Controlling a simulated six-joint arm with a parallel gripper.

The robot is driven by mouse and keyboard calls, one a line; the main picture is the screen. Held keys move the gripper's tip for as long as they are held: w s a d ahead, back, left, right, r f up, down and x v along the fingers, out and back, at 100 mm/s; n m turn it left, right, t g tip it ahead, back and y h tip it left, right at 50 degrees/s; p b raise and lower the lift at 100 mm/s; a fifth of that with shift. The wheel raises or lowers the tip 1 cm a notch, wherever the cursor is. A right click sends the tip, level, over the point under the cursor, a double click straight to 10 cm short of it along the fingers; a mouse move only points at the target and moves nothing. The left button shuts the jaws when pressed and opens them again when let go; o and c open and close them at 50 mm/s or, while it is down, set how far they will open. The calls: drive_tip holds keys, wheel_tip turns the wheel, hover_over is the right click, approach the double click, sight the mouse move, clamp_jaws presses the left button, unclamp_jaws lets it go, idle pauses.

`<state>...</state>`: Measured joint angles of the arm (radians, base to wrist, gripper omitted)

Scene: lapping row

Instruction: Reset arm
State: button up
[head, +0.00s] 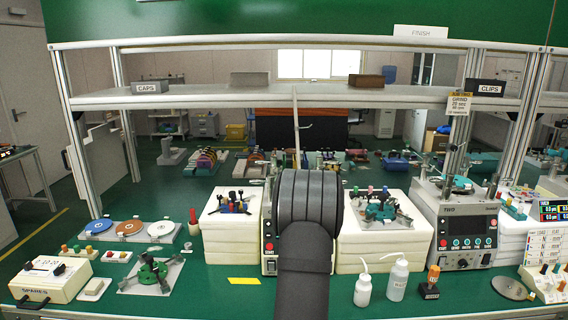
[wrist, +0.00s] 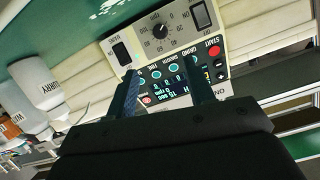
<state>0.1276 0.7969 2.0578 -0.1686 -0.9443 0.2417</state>
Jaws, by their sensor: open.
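My gripper (wrist: 166,82) is open and empty in the wrist view, its two dark fingers apart. Beyond them is a machine's control panel (wrist: 172,42) with a knob, round buttons, a START button and a lit display. I cannot tell whether the fingers touch it. In the head view my dark arm rises from the front edge through the middle and hides the gripper and most of the machine behind it; a strip of that machine (head: 269,255) shows at the arm's left.
White bottles (head: 398,278) stand right of my arm, also in the wrist view (wrist: 32,92). Machine TWO (head: 464,235) stands further right. White stacked blocks (head: 385,252) flank the arm, bearing tripod-like fixtures. A cream SPARES box (head: 50,279) sits at left. A shelf (head: 200,98) crosses above.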

drive_tip(key=x, duration=1.4)
drive_tip(key=shift+w, duration=0.3)
drive_tip(key=shift+d+m+y, duration=0.15)
drive_tip(key=shift+m+y, duration=0.65)
drive_tip(key=shift+m, duration=0.4)
drive_tip(key=m, duration=0.1)
drive_tip(key=m+y, duration=0.1)
drive_tip(key=shift+d+f+m+t+y, duration=0.1)
drive_tip(key=shift+f+m+t+y, duration=0.05)
drive_tip(key=shift+m+t+y, duration=0.2)
drive_tip(key=shift+s+d+m, duration=0.1)
drive_tip(key=shift+s+m, duration=0.15)
drive_tip(key=v, duration=0.8)
drive_tip(key=shift+s, duration=0.25)
drive_tip(key=shift+c, duration=0.2)
